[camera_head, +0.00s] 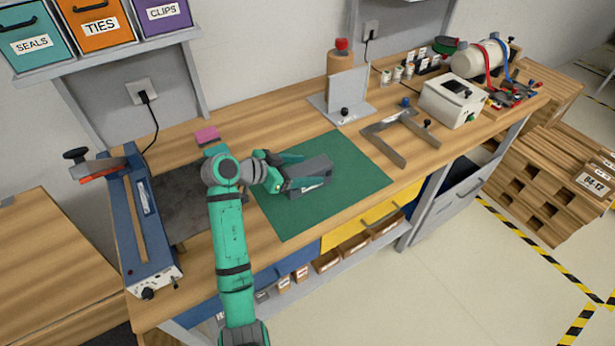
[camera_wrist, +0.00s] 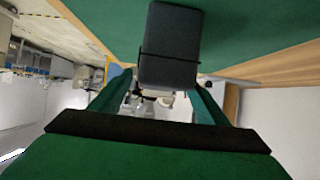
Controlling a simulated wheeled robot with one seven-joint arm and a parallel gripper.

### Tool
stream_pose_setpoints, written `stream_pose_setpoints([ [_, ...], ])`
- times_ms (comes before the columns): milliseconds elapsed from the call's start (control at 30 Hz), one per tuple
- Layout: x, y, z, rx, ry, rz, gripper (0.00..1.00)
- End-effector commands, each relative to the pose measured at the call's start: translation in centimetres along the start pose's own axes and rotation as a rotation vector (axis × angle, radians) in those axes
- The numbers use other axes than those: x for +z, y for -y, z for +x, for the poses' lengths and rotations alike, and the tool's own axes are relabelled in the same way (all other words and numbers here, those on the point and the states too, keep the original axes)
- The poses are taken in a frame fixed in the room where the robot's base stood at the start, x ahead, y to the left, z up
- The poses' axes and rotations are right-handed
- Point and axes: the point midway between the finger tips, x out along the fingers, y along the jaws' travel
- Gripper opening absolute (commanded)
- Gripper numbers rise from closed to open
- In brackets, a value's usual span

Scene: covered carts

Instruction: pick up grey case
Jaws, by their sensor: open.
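The grey case (camera_head: 313,170) lies on the green mat (camera_head: 345,185) on the workbench. My gripper (camera_head: 294,173) is at the left side of the case, low over the mat, with its fingers spread. In the wrist view the dark grey case (camera_wrist: 171,48) stands out ahead, with a thin dark band across it. My gripper's two green fingers (camera_wrist: 160,95) show below it, one on each side and apart. Whether either finger touches the case cannot be told.
A steel square (camera_head: 400,140) and a metal stand (camera_head: 340,108) are behind the mat to the right. A blue sealer (camera_head: 145,235) stands at the left. A pink block (camera_head: 207,135) lies behind my arm. The mat's front part is clear.

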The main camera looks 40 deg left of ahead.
Motion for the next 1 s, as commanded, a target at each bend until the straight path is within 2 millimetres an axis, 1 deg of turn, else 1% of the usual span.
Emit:
stream_pose_setpoints([
  [33,0.01,-0.05,0.61,0.002,0.000,-0.001,0.69],
  [133,0.00,-0.03,1.25,0.001,0.000,-0.001,0.69],
  [367,-0.01,-0.04,1.40,0.001,0.000,0.000,0.69],
  [400,-0.01,-0.04,1.40,0.001,0.000,0.000,0.64],
  [467,-0.01,-0.04,1.39,0.001,0.000,0.000,0.50],
  [500,-0.01,-0.04,1.38,0.001,0.000,0.000,0.40],
  [567,-0.01,-0.04,1.38,0.001,0.000,0.000,0.26],
  [600,-0.01,-0.04,1.38,0.001,0.000,0.000,0.16],
  [633,-0.01,-0.04,1.38,0.001,0.000,0.000,0.09],
  [867,-0.11,-0.02,1.32,0.000,-0.002,0.001,0.08],
  [1000,-0.67,0.00,1.04,-0.001,-0.002,0.003,0.08],
])
